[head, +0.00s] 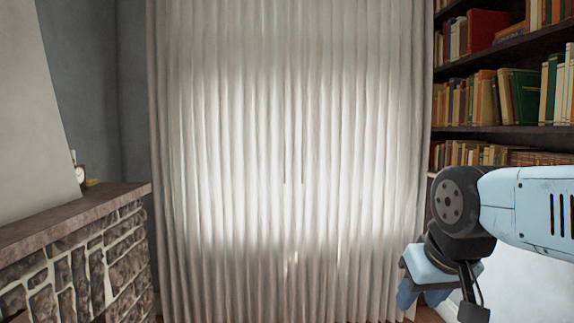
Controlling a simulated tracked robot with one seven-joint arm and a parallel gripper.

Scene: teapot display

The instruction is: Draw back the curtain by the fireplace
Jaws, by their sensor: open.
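A pale, pleated curtain (240,130) hangs closed across the window area in the middle of the head view. Bright light glows through it. Thin dark vertical lines show near its middle; I cannot tell what they are. The stone fireplace (95,265) stands at the left, next to the curtain's left edge. My gripper (420,298) is at the lower right, in front of the curtain's lower right edge. It points down, is open, and holds nothing that I can see. My blue arm partly hides it.
The fireplace's stone mantel (75,215) juts out at the left, with a small clock (81,174) on it. A bookshelf (490,133) full of books stands at the right, close behind my arm. The space before the curtain's middle looks clear.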

